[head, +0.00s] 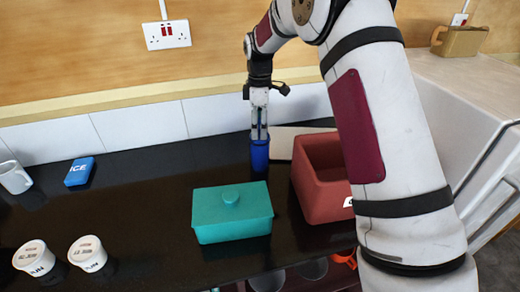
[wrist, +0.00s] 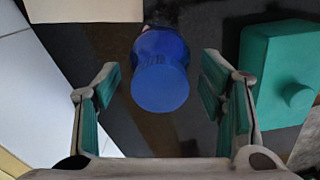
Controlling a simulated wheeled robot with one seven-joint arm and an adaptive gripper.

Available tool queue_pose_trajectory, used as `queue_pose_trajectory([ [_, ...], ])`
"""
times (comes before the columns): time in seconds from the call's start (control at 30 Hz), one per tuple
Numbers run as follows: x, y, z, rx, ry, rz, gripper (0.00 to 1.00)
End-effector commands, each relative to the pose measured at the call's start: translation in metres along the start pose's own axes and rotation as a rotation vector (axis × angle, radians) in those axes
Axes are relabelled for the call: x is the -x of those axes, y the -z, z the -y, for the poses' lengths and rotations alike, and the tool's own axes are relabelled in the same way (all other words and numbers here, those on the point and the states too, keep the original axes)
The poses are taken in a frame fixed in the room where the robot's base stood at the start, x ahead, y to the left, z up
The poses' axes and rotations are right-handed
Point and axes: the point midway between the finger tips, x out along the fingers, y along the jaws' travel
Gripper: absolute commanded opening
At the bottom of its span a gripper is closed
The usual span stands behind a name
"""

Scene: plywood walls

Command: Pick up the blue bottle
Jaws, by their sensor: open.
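The blue bottle (head: 260,154) stands on the black counter near the back wall, behind the teal box. In the wrist view the blue bottle (wrist: 160,70) is seen from above, its round top facing the camera. My gripper (head: 260,134) is right above the bottle in the head view, pointing down. In the wrist view my gripper (wrist: 160,95) is open, with one finger on each side of the bottle and a visible gap on both sides. How far down the fingers reach along the bottle is hard to tell.
A teal lidded box (head: 232,214) stands in front of the bottle, and a red open bin (head: 307,190) stands to its right. A blue ICE pack (head: 79,171), a white mug (head: 15,177) and two white tubs (head: 88,254) are at the left. The counter between is clear.

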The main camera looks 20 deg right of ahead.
Motion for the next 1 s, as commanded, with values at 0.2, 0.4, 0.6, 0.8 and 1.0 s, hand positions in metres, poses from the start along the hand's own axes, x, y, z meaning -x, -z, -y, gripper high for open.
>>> queue_pose_trajectory([
  [0.2,0.0,0.0,0.0,0.0,0.0,0.0,0.28],
  [0.4,0.0,0.0,0.0,0.0,0.001,0.0,0.0],
  [0.6,0.0,0.0,0.0,0.0,0.0,0.0,0.0],
  [0.8,0.013,0.001,-0.002,0.0,-0.003,-0.002,0.0],
  [1.0,0.05,0.001,-0.003,0.0,-0.006,-0.003,0.0],
])
